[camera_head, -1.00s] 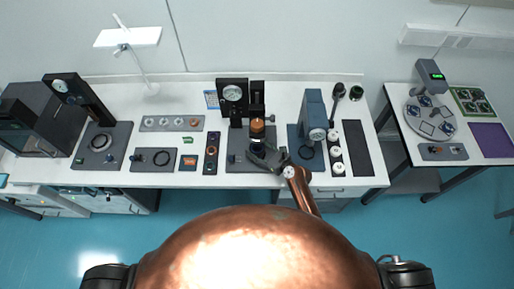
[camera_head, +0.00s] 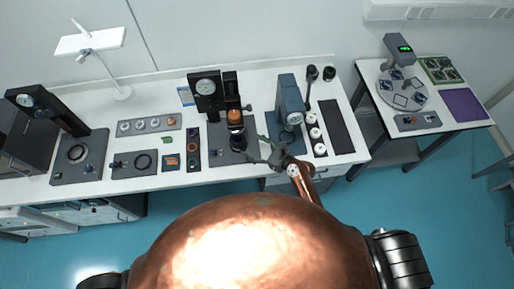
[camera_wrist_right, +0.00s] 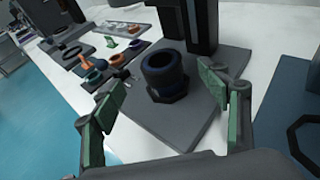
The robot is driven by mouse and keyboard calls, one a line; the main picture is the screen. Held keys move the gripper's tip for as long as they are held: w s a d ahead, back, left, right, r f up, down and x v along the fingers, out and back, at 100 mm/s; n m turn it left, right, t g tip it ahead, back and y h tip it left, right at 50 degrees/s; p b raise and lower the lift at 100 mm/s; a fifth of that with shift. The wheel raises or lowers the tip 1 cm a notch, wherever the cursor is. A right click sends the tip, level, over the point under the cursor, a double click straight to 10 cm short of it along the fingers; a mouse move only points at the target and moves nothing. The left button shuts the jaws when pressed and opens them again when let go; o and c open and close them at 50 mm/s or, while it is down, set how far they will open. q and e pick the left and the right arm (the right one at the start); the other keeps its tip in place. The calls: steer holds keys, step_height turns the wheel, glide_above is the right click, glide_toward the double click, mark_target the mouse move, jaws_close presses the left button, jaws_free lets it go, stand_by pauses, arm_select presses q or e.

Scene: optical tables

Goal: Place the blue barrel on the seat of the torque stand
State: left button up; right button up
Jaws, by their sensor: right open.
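The blue barrel (camera_wrist_right: 163,70) is a dark blue hollow cylinder, upright on a dark angular seat (camera_wrist_right: 167,93) in the right wrist view. The seat is on the grey base plate of the torque stand (camera_wrist_right: 190,118). In the head view the dark barrel (camera_head: 237,141) stands in front of the stand's black column and dial (camera_head: 206,87), below an orange-brown part (camera_head: 235,114). My right gripper (camera_head: 255,149) is open in front of it. In the wrist view its green-padded fingers (camera_wrist_right: 175,88) are spread to either side, clear of the barrel. My left gripper is not in view.
A grey-blue press (camera_head: 289,100) stands right of the stand, with several white-topped pieces (camera_head: 315,133) beyond it. A narrow dark tray with rings (camera_head: 193,148) lies to the left. The white table's front edge (camera_head: 215,178) is close below the stand.

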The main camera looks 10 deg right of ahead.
steer(key=shift+v, duration=1.2)
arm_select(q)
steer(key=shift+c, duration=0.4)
